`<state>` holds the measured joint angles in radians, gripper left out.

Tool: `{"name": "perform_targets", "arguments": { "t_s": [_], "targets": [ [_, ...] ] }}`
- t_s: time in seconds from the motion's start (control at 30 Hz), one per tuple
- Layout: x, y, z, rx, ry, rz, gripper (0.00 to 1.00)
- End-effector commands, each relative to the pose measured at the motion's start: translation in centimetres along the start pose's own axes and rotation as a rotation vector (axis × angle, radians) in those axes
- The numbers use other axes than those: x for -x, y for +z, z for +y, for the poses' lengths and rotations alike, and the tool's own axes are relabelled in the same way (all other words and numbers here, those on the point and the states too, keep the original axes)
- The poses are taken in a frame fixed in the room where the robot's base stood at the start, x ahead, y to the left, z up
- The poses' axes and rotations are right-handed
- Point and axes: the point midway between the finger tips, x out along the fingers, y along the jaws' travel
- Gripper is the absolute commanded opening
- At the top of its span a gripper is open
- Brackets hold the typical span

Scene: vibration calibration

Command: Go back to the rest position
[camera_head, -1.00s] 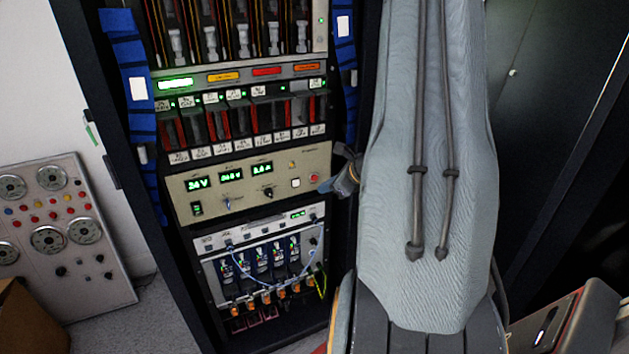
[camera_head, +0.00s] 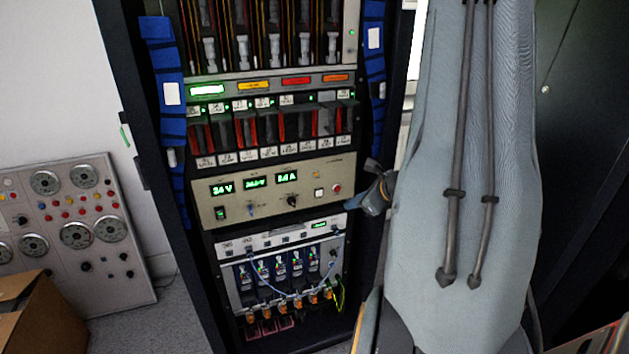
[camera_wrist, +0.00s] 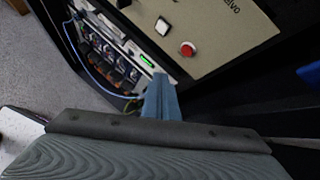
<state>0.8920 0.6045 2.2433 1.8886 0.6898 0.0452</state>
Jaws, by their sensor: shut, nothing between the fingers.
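My gripper (camera_head: 352,206) shows in the head view just left of my large grey arm link, in front of the right side of the rack. Its fingertips point left toward the beige power supply panel (camera_head: 235,212), below its red button (camera_head: 337,188). In the wrist view my gripper (camera_wrist: 160,82) is a narrow blue-grey shape with its fingers together and nothing between them. The red button (camera_wrist: 187,49) and a white square button (camera_wrist: 162,26) lie beyond its tip, apart from it. My arm hides part of the rack's right side.
The dark rack frame (camera_head: 165,130) surrounds the modules, with blue strapping on both sides. A lower unit (camera_head: 232,268) has blue cables looping in front. A gauge panel (camera_head: 75,262) leans at the left, with a cardboard box (camera_head: 45,325) before it. Grey floor (camera_head: 170,325) is free between.

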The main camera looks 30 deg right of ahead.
Motion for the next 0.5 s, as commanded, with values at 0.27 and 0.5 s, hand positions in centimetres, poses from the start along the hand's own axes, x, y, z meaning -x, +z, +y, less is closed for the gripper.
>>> {"name": "perform_targets", "arguments": {
  "t_s": [0.27, 0.5],
  "targets": [
    [-0.1, 0.5, 0.6, 0.022, 0.016, -0.001, 0.00],
    [0.1, 6.4, 10.1, 0.409, 0.269, -0.021, 0.00]
  ]
}}
